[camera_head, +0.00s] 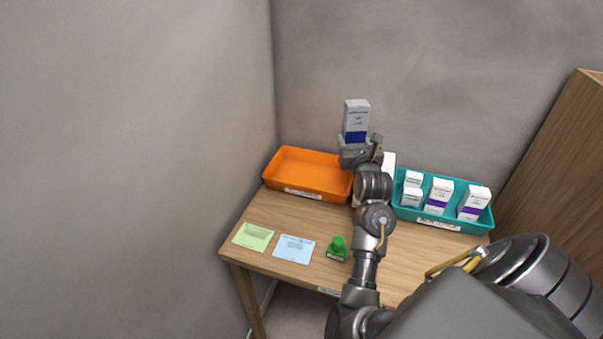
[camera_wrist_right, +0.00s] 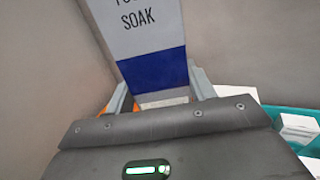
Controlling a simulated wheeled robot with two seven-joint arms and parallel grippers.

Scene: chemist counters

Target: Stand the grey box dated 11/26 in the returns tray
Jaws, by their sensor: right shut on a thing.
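My right gripper (camera_head: 356,145) is shut on a grey-white box (camera_head: 356,118) with a dark blue band near its lower end. The box is held upright, above the back right part of the orange tray as seen in the head view. In the right wrist view the same box (camera_wrist_right: 152,30) stands between the fingers (camera_wrist_right: 163,92) with the word "SOAK" on its face. No date is readable on it. The orange tray (camera_head: 303,190) has a white label too small to read; its visible inside is empty. My left gripper is not in view.
A teal tray (camera_head: 464,228) at the right holds several white boxes, some with purple bands. A green note (camera_head: 253,237), a blue note (camera_head: 293,248) and a green stamp (camera_head: 337,248) lie near the front edge. Grey walls stand behind and left; a wooden cabinet (camera_head: 565,150) stands right.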

